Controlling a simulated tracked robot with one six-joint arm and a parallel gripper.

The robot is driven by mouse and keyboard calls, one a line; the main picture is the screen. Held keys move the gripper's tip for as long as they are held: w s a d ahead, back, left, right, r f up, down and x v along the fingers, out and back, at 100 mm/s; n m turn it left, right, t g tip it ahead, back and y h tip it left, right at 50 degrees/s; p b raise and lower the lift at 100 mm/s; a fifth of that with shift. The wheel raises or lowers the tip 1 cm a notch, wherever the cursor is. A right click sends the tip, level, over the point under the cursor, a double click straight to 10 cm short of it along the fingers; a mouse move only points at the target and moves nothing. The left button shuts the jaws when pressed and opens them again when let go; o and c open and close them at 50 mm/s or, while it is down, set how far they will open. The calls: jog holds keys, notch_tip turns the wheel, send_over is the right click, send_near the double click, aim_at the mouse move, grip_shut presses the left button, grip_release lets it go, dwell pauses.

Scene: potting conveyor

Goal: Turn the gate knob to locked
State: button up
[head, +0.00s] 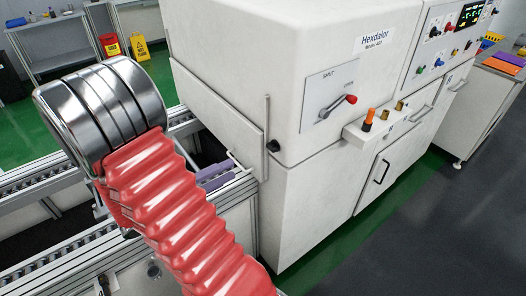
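A black knob (273,146) sits on the corner of the white machine (320,190), beside a thin upright rod (266,122). I cannot read a locked mark near it or tell its setting. I cannot tell which of these is the gate knob. My arm's red sleeve and silver joint fill the left side. My gripper does not show.
Conveyor rails (40,180) run at left, with purple pieces (214,174) by the machine's opening. A small ledge (378,136) with orange and brass pegs juts from the machine's front. Yellow (140,47) and red signs stand behind. Grey floor (430,235) at right is clear.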

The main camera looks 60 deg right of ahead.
aim_at(269, 149)
jog(key=shift+d, duration=0.1)
dwell(0.3)
jog(key=shift+x, duration=6.9)
jog(key=shift+r, duration=0.15)
jog(key=shift+c, duration=0.2)
grip_shut()
